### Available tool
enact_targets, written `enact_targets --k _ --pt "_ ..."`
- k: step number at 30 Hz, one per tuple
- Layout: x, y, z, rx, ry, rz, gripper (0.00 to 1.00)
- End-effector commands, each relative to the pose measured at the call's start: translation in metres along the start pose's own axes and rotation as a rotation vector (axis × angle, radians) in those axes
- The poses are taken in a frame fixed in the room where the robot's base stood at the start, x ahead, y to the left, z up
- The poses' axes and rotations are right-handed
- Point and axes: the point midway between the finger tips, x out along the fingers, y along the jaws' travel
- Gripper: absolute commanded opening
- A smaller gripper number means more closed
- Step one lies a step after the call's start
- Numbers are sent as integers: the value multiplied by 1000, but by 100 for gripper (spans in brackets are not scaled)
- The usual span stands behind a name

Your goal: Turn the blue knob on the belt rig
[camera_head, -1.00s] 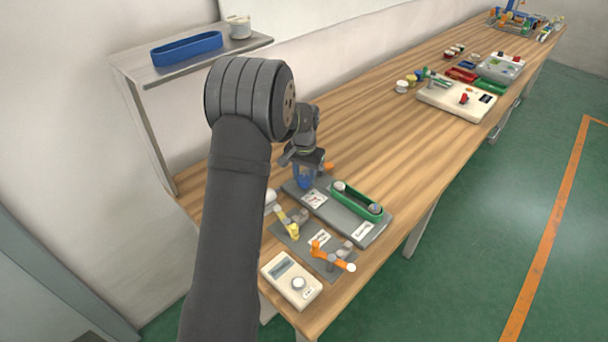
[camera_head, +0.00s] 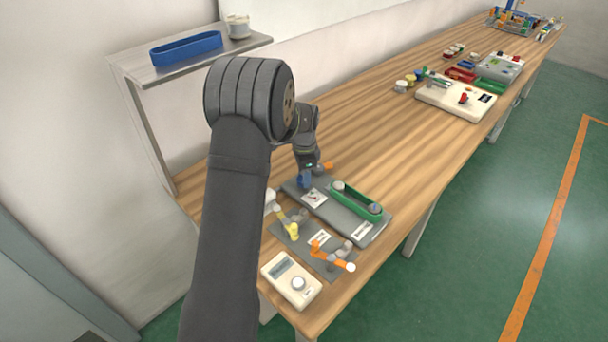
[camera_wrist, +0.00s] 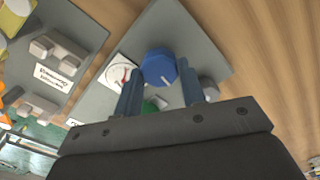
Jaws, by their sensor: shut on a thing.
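The blue knob (camera_wrist: 158,67) sits on the grey base plate of the belt rig (camera_wrist: 205,45), beside a round dial with a red needle (camera_wrist: 120,72). In the wrist view the two fingers of my gripper (camera_wrist: 160,88) lie on either side of the knob and are shut on it. A pale pointer line shows on the knob's face. In the head view my gripper (camera_head: 305,180) is at the far left end of the belt rig (camera_head: 372,236), and the knob is only partly visible there. The green belt (camera_head: 357,203) loops around two rollers on the rig.
A plate with yellow and orange levers (camera_head: 318,240) and a cream meter box (camera_head: 291,280) stand near the front table edge. A shelf (camera_head: 200,62) with a blue tray is at the left.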

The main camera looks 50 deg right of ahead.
Motion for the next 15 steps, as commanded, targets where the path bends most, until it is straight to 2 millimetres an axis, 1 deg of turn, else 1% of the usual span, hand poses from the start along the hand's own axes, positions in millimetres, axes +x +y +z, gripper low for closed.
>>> enact_targets --k 6,15 --pt "-1 0 0 113 1 -2 14" --pt "-1 0 0 184 1 -2 14"
